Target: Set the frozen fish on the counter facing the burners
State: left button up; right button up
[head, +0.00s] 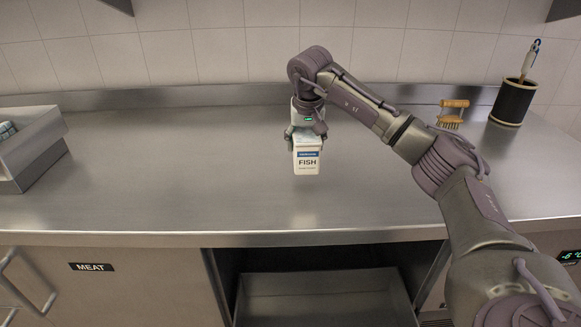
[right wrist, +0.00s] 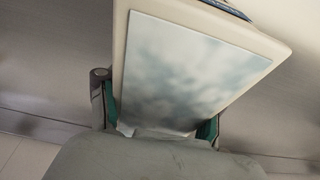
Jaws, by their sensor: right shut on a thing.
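The frozen fish is a white box (head: 307,162) with a blue band and the word FISH, upright at the middle of the steel counter (head: 190,170). Its top and a pale, cloudy panel fill much of the right wrist view (right wrist: 190,70). My right gripper (head: 306,138) comes from above, with its fingers on both sides of the box, and is shut on it. The box's base appears at or just above the counter; I cannot tell whether it touches. My left gripper is not in view.
A steel tray (head: 38,150) stands at the left. A wooden brush (head: 450,115) and a black holder (head: 512,102) with a utensil are at the back right. Below the front edge, a drawer (head: 320,298) shows in an opening, beside a door labelled MEAT (head: 92,267). The counter around the box is clear.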

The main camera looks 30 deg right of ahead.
aim_at(305, 144)
jog(key=a+f, duration=0.1)
jog(key=w+a, duration=0.1)
jog(key=a, duration=0.1)
jog(key=shift+f, duration=0.35)
jog(key=shift+a+f, duration=0.35)
notch_tip(305, 144, down, 3)
jog(key=shift+s+f+p, duration=0.1)
jog(key=shift+p, duration=0.25)
jog(key=shift+f, duration=0.3)
jog(key=o, duration=1.8)
jog(key=shift+c, duration=0.2)
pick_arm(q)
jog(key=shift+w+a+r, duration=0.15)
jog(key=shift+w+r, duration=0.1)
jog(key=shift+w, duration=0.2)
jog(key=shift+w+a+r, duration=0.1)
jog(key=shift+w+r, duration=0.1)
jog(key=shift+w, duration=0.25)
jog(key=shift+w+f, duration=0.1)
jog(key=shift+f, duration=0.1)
pick_arm(e)
jog(key=v, duration=1.2)
